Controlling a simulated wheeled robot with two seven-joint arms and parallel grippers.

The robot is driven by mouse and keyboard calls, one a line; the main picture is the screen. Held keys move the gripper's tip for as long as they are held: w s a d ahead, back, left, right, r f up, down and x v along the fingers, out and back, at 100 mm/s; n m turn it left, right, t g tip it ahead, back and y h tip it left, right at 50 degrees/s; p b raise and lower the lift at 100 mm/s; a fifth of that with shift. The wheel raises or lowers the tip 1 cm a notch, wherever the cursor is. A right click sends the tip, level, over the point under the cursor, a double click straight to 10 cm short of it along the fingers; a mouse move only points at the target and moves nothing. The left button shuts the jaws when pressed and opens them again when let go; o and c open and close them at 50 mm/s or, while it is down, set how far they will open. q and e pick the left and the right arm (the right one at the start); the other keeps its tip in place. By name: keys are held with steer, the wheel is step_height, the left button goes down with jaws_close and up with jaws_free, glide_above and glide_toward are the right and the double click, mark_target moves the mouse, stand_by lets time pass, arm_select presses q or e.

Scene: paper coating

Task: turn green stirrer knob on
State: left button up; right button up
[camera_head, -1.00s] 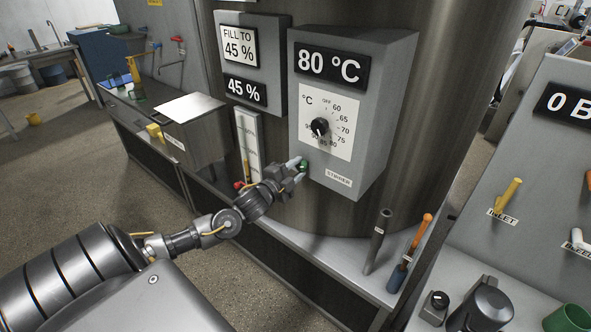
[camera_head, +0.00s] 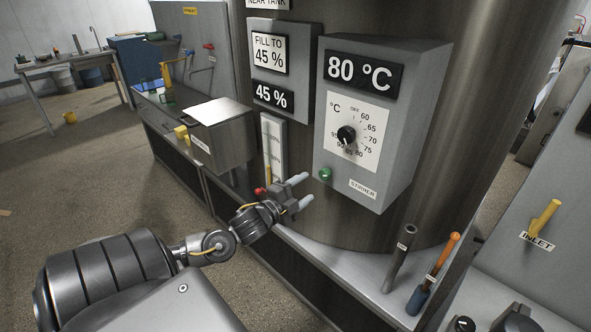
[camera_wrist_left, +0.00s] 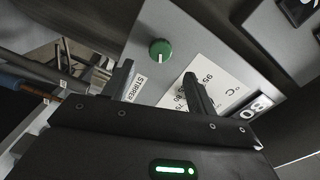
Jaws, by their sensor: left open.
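The green stirrer knob (camera_head: 325,174) sits at the lower left of the grey control box (camera_head: 410,120), beside the STIRRER label (camera_head: 362,189). My left gripper (camera_head: 303,190) is open and empty, just left of and below the knob, apart from it in the head view. In the left wrist view the green knob (camera_wrist_left: 160,50) shows a white pointer line running roughly up and down in the picture. It lies beyond the open fingertips of my left gripper (camera_wrist_left: 158,75), with nothing between the fingers touching it. My right gripper is not in view.
A black temperature dial (camera_head: 346,135) is above the knob, under the 80 °C display (camera_head: 359,73). A red-topped valve (camera_head: 259,191) is close behind my left gripper. A grey rod (camera_head: 399,258) and an orange-handled tool (camera_head: 437,270) stand on the ledge to the right.

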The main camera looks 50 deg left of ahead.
arm_select(q)
steer(key=shift+s, duration=1.7)
steer(key=shift+d, duration=0.1)
